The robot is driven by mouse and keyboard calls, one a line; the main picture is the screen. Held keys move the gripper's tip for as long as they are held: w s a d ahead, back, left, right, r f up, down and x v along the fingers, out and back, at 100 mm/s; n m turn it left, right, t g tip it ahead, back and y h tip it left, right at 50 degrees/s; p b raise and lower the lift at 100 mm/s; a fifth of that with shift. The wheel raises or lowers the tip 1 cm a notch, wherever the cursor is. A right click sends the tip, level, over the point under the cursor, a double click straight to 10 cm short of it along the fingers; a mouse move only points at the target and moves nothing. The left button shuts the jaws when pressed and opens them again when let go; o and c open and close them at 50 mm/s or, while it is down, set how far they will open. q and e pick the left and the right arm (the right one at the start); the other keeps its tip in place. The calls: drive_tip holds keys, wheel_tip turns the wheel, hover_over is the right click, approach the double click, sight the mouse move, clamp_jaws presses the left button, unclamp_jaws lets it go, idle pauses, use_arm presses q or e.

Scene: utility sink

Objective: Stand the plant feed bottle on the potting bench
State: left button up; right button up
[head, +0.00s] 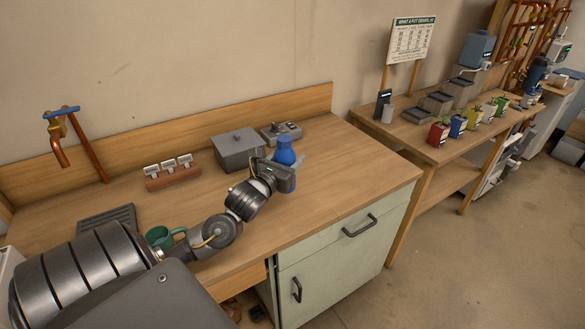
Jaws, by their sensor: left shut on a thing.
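A blue bottle (284,154), which looks like the plant feed bottle, is upright at the right part of the near wooden counter (345,168). My left gripper (288,172) is shut on it, around its body. The gripper hides much of the lower body, and I cannot tell whether its base touches the counter. The potting bench (405,130) is the wooden table further right, with several coloured plant pots (458,125) in a row on it. My right gripper is not in view.
A grey box (238,150) and a grey device with knobs (281,133) stand behind the bottle. A green mug (163,237) sits by my left arm. A gap separates counter and bench. The bench also holds grey stepped blocks (437,101), a dark handset (383,102) and a sign (411,38).

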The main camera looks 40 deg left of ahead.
use_arm(q)
drive_tip(key=w+f, duration=0.1)
drive_tip(key=f, duration=0.2)
drive_tip(key=w+f+p, duration=0.1)
drive_tip(key=w+f, duration=0.1)
drive_tip(key=f, duration=0.1)
drive_tip(key=w+f, duration=0.2)
drive_tip(key=f, duration=0.1)
drive_tip(key=shift+a, duration=0.3)
drive_tip(key=shift+f, duration=0.15)
drive_tip(key=o, duration=1.2)
drive_tip(key=shift+s, duration=0.1)
